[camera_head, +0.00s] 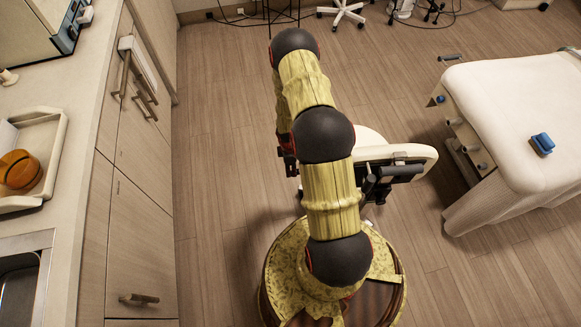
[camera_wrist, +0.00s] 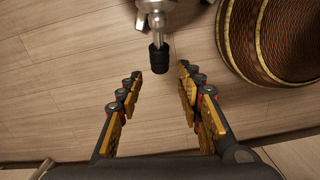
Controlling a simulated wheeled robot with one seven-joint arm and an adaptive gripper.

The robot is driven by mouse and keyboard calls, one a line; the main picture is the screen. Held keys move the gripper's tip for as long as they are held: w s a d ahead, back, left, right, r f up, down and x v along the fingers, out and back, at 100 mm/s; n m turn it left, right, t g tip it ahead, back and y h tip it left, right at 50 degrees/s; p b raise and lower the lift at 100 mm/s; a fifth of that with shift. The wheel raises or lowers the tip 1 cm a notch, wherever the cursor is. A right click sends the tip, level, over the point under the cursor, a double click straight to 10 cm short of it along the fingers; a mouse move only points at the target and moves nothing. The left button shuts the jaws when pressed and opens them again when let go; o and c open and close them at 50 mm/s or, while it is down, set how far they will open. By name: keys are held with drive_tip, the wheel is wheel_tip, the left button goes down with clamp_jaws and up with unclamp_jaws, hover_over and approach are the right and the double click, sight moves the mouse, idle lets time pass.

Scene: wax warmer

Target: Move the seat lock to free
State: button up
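In the wrist view, a metal rod with a black tip (camera_wrist: 158,58) hangs from a grey metal fitting (camera_wrist: 165,10) at the top edge; it looks like the seat lock lever. My gripper (camera_wrist: 160,80) is open, its fingertips on either side of the black tip, with a gap on both sides. I cannot tell how deep the tip lies between them. In the head view, a white padded seat (camera_head: 408,156) with black parts (camera_head: 378,186) under it shows right of my arm. My arm hides part of the seat, and the lever and fingers cannot be made out there.
A white-covered bed (camera_head: 515,105) with a blue object (camera_head: 542,144) on it stands at the right. A counter (camera_head: 82,112) with drawers and a white tray (camera_head: 50,160) runs along the left. Wood floor (camera_head: 225,150) is clear between counter and arm. My round base is close to the lever.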

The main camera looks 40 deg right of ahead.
drive_tip(key=shift+s+d+f+b, duration=0.1)
drive_tip(key=shift+f+b, duration=1.75)
drive_tip(key=shift+f, duration=0.4)
drive_tip(key=shift+f, duration=0.2)
drive_tip(key=shift+c, duration=0.6)
drive_tip(key=c, duration=0.7)
clamp_jaws()
